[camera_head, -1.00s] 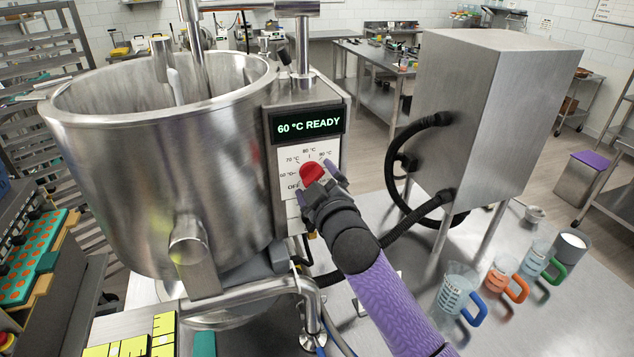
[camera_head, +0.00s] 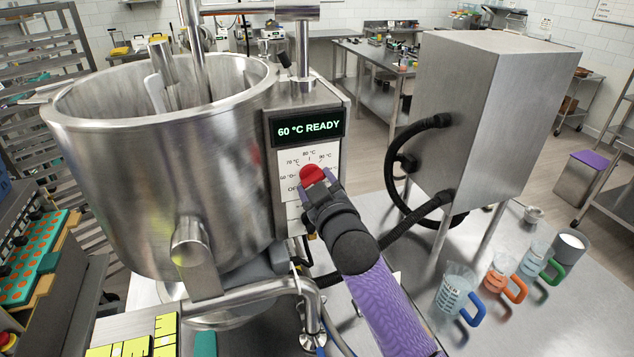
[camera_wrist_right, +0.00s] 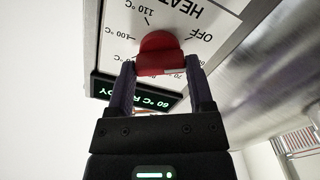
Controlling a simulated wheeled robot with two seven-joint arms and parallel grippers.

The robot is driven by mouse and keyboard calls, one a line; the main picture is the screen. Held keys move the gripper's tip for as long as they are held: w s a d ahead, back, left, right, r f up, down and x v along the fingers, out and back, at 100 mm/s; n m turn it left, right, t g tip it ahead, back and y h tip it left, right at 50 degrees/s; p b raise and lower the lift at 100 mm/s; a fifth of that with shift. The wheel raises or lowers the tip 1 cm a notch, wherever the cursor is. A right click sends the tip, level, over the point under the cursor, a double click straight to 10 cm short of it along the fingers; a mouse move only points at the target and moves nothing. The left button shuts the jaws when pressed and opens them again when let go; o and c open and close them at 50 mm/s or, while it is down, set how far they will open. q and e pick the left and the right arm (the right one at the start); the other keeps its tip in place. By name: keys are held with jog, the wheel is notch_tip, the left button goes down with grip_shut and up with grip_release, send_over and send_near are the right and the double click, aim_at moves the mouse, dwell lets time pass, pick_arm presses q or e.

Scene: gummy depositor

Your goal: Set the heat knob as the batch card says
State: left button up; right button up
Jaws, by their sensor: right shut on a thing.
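The heat knob (camera_head: 311,173) is red and sits on a white dial plate (camera_head: 290,157) on the front of the kettle's control box. The display (camera_head: 308,128) above it reads "60 °C READY". My right gripper (camera_head: 320,185) is shut on the knob, coming from below right. In the right wrist view the knob (camera_wrist_right: 158,53) stands between the two fingers of my gripper (camera_wrist_right: 160,75), with OFF, 100 and 110 °C marks around it. The gripper hides part of the dial, and I cannot tell which mark the knob points to. I cannot make out a batch card. My left gripper is out of view.
The steel kettle (camera_head: 160,180) stands left of the control box. A large steel cabinet (camera_head: 480,120) with black hoses stands to the right. Jugs with blue (camera_head: 456,293), orange and green handles stand on the table (camera_head: 585,310) at lower right.

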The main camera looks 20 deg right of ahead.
jog(key=m+p, duration=0.1)
jog(key=m, duration=0.3)
jog(key=shift+r+m+p, duration=0.1)
jog(key=shift+m+p, duration=0.2)
jog(key=m+p, duration=0.1)
jog(key=m, duration=0.2)
jog(key=shift+m, duration=0.3)
jog(key=m+p, duration=0.1)
jog(key=m, duration=0.2)
jog(key=shift+m, duration=0.3)
jog(key=m+p, duration=0.1)
jog(key=m, duration=0.2)
jog(key=shift+m, duration=0.3)
jog(key=shift+m+p, duration=0.7)
jog(key=shift+m, duration=7.9)
